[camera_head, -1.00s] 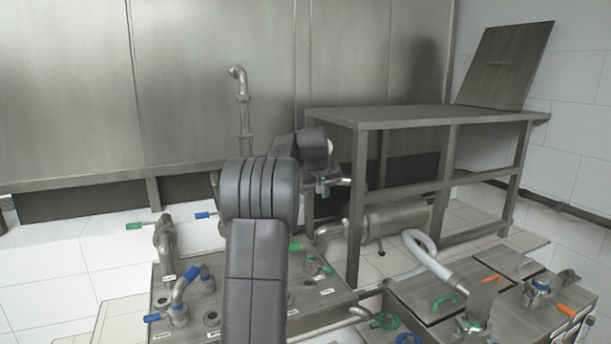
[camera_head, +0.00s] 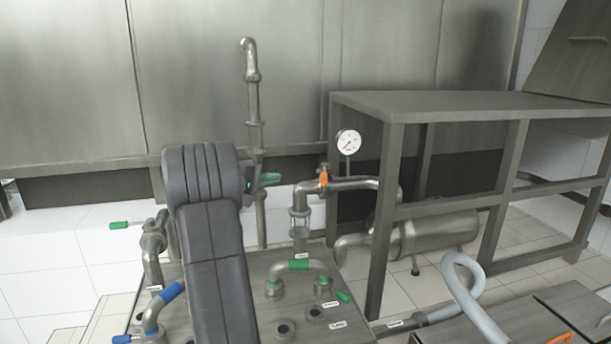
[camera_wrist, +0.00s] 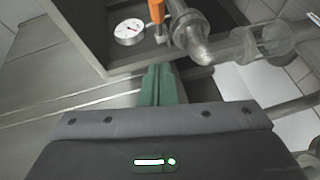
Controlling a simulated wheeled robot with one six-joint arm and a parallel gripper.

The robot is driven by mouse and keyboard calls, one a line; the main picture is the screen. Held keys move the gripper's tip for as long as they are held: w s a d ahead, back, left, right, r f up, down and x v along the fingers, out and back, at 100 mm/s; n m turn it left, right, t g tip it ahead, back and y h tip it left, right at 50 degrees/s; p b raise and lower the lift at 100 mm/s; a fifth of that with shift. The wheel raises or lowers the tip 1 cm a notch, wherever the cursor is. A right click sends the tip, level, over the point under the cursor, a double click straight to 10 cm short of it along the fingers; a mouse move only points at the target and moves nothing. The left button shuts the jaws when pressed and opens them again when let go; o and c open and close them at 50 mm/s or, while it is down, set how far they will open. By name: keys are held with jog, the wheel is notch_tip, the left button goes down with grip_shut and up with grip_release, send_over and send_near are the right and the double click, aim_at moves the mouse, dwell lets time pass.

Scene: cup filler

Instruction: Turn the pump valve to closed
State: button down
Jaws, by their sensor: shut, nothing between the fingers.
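The pump valve has an orange handle (camera_head: 323,177), which stands roughly upright on the metal pipe (camera_head: 352,184) beside the round white gauge (camera_head: 348,142). In the wrist view the orange handle (camera_wrist: 156,11) is at the top edge, partly cut off, with the gauge (camera_wrist: 129,32) to its left. My gripper (camera_head: 270,180) is left of the valve in the head view and apart from it. Its green fingers (camera_wrist: 156,76) are together and empty in the wrist view, pointing toward the handle.
A metal table (camera_head: 445,104) stands right of the valve, with a cylindrical pump body (camera_head: 440,236) below. Below the valve is a panel of ports with a green-banded pipe (camera_head: 299,265). A tall vertical pipe (camera_head: 252,95) rises behind my arm.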

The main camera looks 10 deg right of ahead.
aim_at(325, 178)
jog(key=s+p+x, duration=0.1)
jog(key=p+x, duration=0.1)
jog(key=x, duration=0.4)
jog(key=s+d+p+x, duration=0.1)
jog(key=p+x, duration=0.2)
jog(key=x, duration=0.3)
jog(key=shift+s+d+f, duration=0.15)
jog(key=shift+s+d, duration=0.05)
jog(key=shift+d, duration=0.2)
jog(key=shift+n+t+y, duration=0.5)
jog(key=shift+n+t, duration=0.2)
jog(key=shift+t, duration=0.2)
jog(key=d+b, duration=0.1)
jog(key=b, duration=0.3)
jog(key=s+d+b, duration=0.1)
jog(key=b, duration=0.2)
jog(key=s+d+b, duration=0.1)
jog(key=b, duration=0.3)
jog(key=shift+d+f+b, duration=0.25)
jog(key=shift+d+b, duration=0.05)
jog(key=shift+d, duration=0.05)
jog(key=shift+d+r+b, duration=0.2)
jog(key=shift+d+b, duration=0.05)
jog(key=shift+b, duration=0.2)
jog(key=shift+r, duration=0.1)
